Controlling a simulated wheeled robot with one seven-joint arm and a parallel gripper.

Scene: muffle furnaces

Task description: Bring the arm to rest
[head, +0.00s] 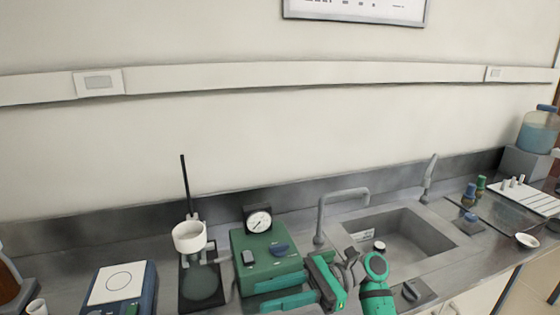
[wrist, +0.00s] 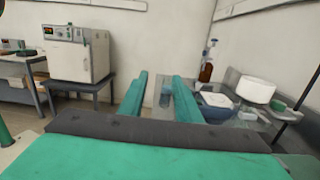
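My gripper (head: 262,297) is at the bottom middle of the head view, with its green fingers pointing left, in front of a green box with a round gauge (head: 262,240). In the wrist view, the two green fingers of my gripper (wrist: 161,77) stand apart with a clear gap between them. Nothing is held between them. My arm (head: 376,285) is bent at the bottom of the head view, in front of the sink. Its lower part is outside the frame.
The sink (head: 434,238) with its faucet (head: 340,196) lies behind my arm. A stand with a white cup (head: 189,236) and a blue-sided plate device (head: 120,283) are to the left. The wrist view shows a white furnace (wrist: 78,54) on a dark table and a brown bottle (wrist: 207,70).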

